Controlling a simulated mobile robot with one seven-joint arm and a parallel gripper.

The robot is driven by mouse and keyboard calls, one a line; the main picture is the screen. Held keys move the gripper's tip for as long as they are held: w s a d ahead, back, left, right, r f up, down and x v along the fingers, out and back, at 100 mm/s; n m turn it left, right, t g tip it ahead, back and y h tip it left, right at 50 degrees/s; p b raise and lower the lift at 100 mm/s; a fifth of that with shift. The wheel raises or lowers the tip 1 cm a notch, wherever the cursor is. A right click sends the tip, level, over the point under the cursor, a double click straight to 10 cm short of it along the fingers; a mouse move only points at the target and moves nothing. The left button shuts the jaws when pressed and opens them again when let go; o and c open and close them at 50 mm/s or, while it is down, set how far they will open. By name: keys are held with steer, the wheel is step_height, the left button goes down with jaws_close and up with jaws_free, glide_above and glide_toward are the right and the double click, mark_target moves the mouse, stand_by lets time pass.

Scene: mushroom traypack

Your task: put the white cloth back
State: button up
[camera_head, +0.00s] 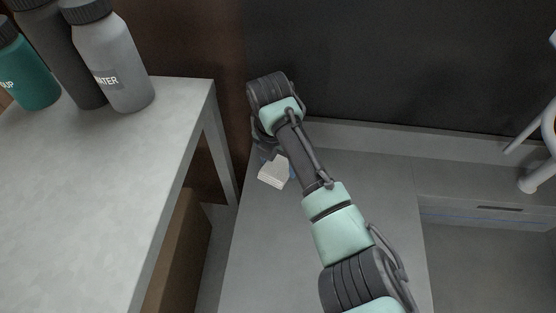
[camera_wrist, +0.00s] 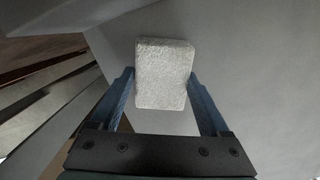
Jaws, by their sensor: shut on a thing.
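The white cloth (camera_wrist: 164,76) is a small, folded, pale block with a rough surface. My gripper (camera_wrist: 162,90) is shut on it, with one blue finger on each side in the wrist view. In the head view the cloth (camera_head: 274,172) shows below my wrist, over the left part of the grey surface near the back wall. My gripper (camera_head: 275,160) is mostly hidden there behind my arm. I cannot tell whether the cloth touches the surface.
A light table (camera_head: 95,200) stands at left, bearing a teal bottle (camera_head: 30,75), a dark bottle (camera_head: 75,55) and a grey bottle labelled WATER (camera_head: 115,60). A brown box (camera_head: 180,250) is below it. The grey surface (camera_head: 375,190) right of my arm is clear; a sink-like basin (camera_head: 480,260) lies farther right.

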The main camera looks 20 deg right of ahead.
mark_target(275, 168)
steer(key=shift+f, duration=0.2)
steer(key=o, duration=1.2)
steer(key=shift+c, duration=0.2)
step_height(275, 168, up, 12)
steer(key=a, duration=0.1)
steer(key=shift+s+r, duration=0.2)
steer(key=shift+s, duration=0.25)
